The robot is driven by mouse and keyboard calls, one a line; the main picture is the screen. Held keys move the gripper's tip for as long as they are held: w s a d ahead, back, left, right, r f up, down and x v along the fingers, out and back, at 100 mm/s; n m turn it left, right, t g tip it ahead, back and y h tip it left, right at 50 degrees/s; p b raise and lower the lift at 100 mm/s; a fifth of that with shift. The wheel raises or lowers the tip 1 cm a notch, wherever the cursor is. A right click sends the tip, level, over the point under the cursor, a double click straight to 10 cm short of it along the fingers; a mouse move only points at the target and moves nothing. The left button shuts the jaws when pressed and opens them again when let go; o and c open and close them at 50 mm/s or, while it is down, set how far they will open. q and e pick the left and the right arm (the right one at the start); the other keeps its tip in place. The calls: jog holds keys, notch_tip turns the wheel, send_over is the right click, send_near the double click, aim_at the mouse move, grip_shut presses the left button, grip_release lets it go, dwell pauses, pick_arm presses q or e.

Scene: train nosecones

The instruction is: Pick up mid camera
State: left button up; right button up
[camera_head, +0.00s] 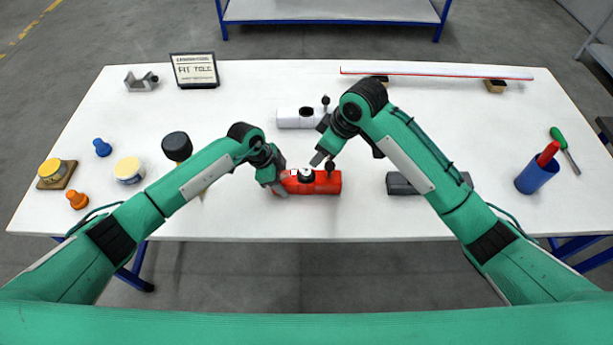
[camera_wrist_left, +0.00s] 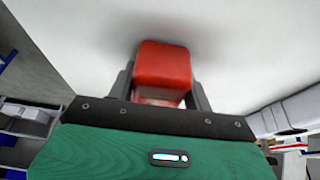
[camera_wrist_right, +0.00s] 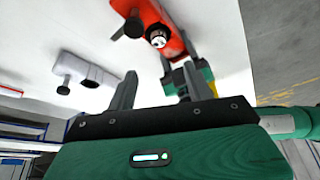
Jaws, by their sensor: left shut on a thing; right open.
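A red nosecone body (camera_head: 325,184) lies on the table in front of me. A round black-and-white piece (camera_head: 305,174), which looks like the mid camera, sits on its top; it also shows in the right wrist view (camera_wrist_right: 157,40). A dark knob (camera_head: 330,164) stands beside it. My left gripper (camera_head: 278,184) is shut on the left end of the red body, whose end shows between the fingers in the left wrist view (camera_wrist_left: 163,66). My right gripper (camera_head: 323,156) is open and empty, just behind and above the red body, apart from the camera.
A white nosecone (camera_head: 295,118) lies behind, and a dark grey one (camera_head: 400,184) at right. A black mallet head (camera_head: 177,145), yellow-topped pots (camera_head: 129,169) and small pegs stand left. A blue cup (camera_head: 536,176) and green screwdriver (camera_head: 559,137) are far right.

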send_over(307, 172)
jog(key=s+d, duration=0.1)
jog(key=d, duration=0.1)
notch_tip(307, 172, down, 6)
jog(key=shift+a+f, duration=0.1)
jog(key=shift+a, duration=0.05)
jog(key=shift+x, duration=2.65)
jog(key=shift+d, duration=0.2)
jog(key=c, duration=1.1)
pick_arm(q)
jog(key=o, duration=1.2)
jog(key=shift+c, duration=0.2)
pick_arm(e)
notch_tip(307, 172, up, 10)
pick_arm(q)
jog(key=v, duration=1.2)
